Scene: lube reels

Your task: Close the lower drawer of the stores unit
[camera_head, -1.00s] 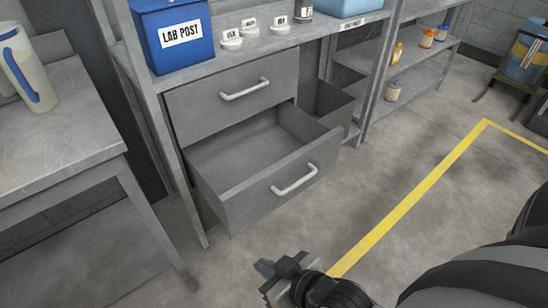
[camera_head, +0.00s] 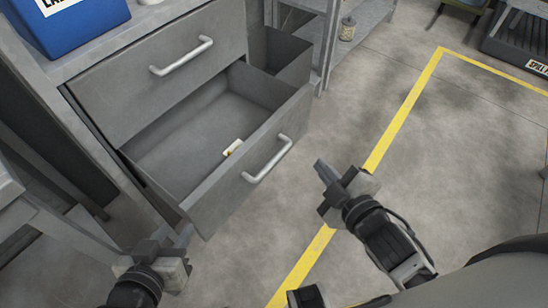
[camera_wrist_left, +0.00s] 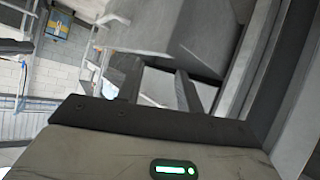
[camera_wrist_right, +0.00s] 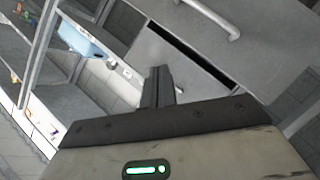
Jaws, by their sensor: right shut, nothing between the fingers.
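The lower drawer (camera_head: 235,180) of the grey stores unit is pulled well out, with a white bar handle (camera_head: 268,158) on its front. A small white and yellow item (camera_head: 233,148) lies inside it. The upper drawer (camera_head: 165,75) above it is shut. My left gripper (camera_head: 180,237) is open and empty, low beside the drawer's front left corner; its two fingers stand apart in the left wrist view (camera_wrist_left: 156,82). My right gripper (camera_head: 322,168) is shut and empty, in front of and to the right of the handle, apart from it. The right wrist view shows a white handle (camera_wrist_right: 212,18) on a grey panel.
A blue box (camera_head: 70,25) stands on top of the unit. A grey open bin (camera_head: 278,60) sits right of the drawers. A grey bench (camera_head: 40,225) is at the left. Yellow floor tape (camera_head: 400,110) runs past my right gripper. The floor to the right is mostly clear.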

